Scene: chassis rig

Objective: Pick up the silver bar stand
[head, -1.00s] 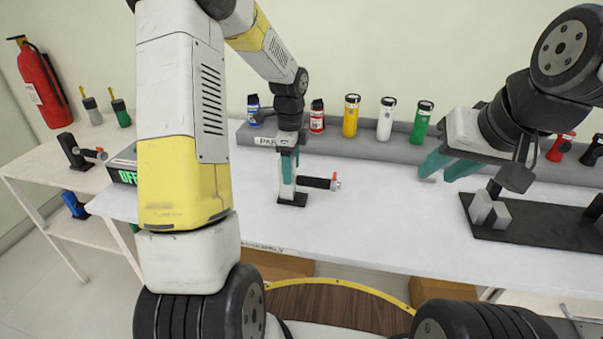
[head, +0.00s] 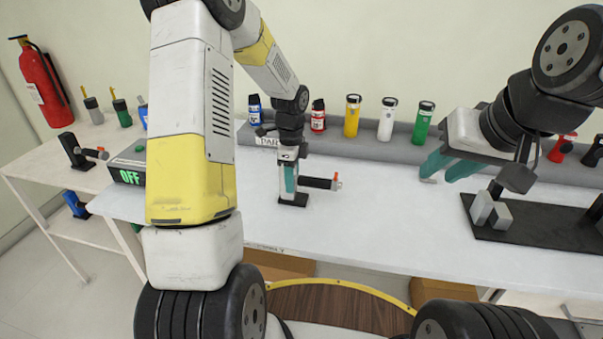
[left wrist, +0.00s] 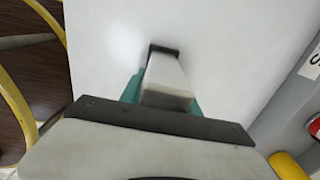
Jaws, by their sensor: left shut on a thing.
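The silver bar stand (head: 285,182) is at the middle of the white table in the head view, upright, with a silver post, a black foot and a black bar sticking out to the right. My left gripper (head: 290,177) comes down from above, its teal fingers shut on the post. In the left wrist view the silver post (left wrist: 168,88) lies between the teal fingers (left wrist: 165,95), and only an edge of the black foot shows. The foot appears to be on the table. My right gripper (head: 448,167) is open and empty above the table at the right.
A grey rack (head: 370,145) with several coloured cylinders runs along the back. A black fixture (head: 530,225) with grey blocks stands at the right. A box reading OFF (head: 128,175) is at the left, near another black stand (head: 73,152). The table's front middle is clear.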

